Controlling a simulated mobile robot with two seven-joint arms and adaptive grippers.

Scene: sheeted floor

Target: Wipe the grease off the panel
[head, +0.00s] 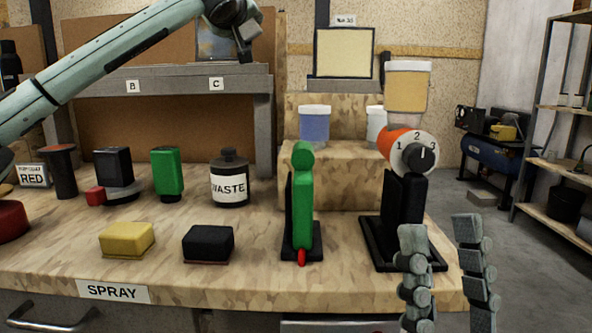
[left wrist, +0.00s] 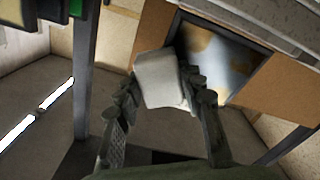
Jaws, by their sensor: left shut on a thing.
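The panel (left wrist: 228,58) is a dark-framed plate with brownish, greasy-looking smears around a paler, bluish middle. In the head view the panel (head: 213,46) stands upright above the shelf marked C, partly hidden by my left arm. My left gripper (head: 246,42) is raised at its right side. In the left wrist view the gripper is shut on a white pad or cloth (left wrist: 158,80), which overlaps the panel's left edge; I cannot tell whether it touches. My right gripper (head: 440,230) is open and empty at the bench's front right corner.
The grey shelf (head: 180,82) lies below the panel. The bench holds a waste canister (head: 230,178), yellow (head: 127,239) and black (head: 209,243) blocks, a green upright tool (head: 302,200) and a dial stand (head: 405,200) close behind my right gripper.

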